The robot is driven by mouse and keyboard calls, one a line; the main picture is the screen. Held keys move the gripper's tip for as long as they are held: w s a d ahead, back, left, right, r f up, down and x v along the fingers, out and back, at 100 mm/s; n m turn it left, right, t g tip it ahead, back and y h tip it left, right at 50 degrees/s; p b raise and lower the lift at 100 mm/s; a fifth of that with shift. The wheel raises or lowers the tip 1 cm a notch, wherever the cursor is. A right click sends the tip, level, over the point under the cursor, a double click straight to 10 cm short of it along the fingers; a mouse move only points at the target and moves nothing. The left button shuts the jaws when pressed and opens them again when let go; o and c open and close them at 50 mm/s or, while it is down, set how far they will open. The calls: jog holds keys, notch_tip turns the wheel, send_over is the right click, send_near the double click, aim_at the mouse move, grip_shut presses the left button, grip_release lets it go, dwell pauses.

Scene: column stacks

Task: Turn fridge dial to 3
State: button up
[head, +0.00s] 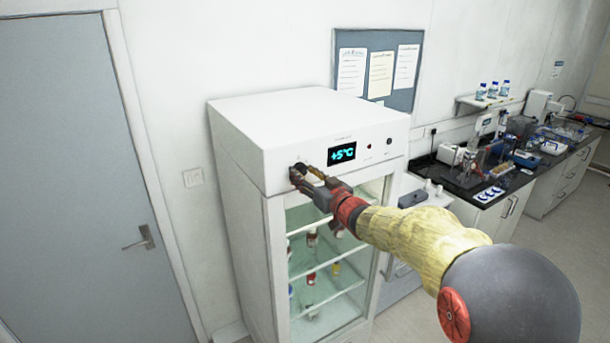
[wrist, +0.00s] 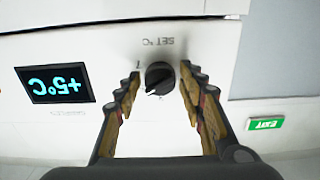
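The fridge (head: 240,127) is a white cabinet with a glass door, standing in the middle of the head view. Its black round dial (wrist: 159,78) is on the front panel under "SET °C" lettering, upside down in the wrist view. A pale pointer mark shows on the dial; the scale numbers are too small to read surely. The display (head: 342,154) reads +5°C. My gripper (wrist: 158,88) is open, with one finger on each side of the dial and gaps showing. In the head view my gripper (head: 302,175) is at the panel's left and largely hides the dial.
A grey door (head: 80,180) is at the left. A notice board (head: 378,68) hangs behind the fridge. A dark lab bench (head: 470,185) with several instruments and bottles runs along the right. Floor shows free at the lower right.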

jog(key=c, duration=0.8)
jog(key=shift+f+n+b, duration=0.1)
jog(key=shift+n+b, duration=0.3)
jog(key=shift+b, duration=0.2)
jog(key=shift+n+b, duration=0.6)
jog(key=shift+b, duration=0.25)
jog(key=n+b, duration=0.3)
jog(key=b, duration=0.1)
jog(key=shift+f, duration=0.1)
jog(key=n+b, duration=0.3)
jog(key=n, duration=0.1)
jog(key=shift+d, duration=0.1)
jog(key=shift+n+b, duration=1.1)
jog(key=shift+n, duration=0.3)
jog(key=shift+r, duration=0.2)
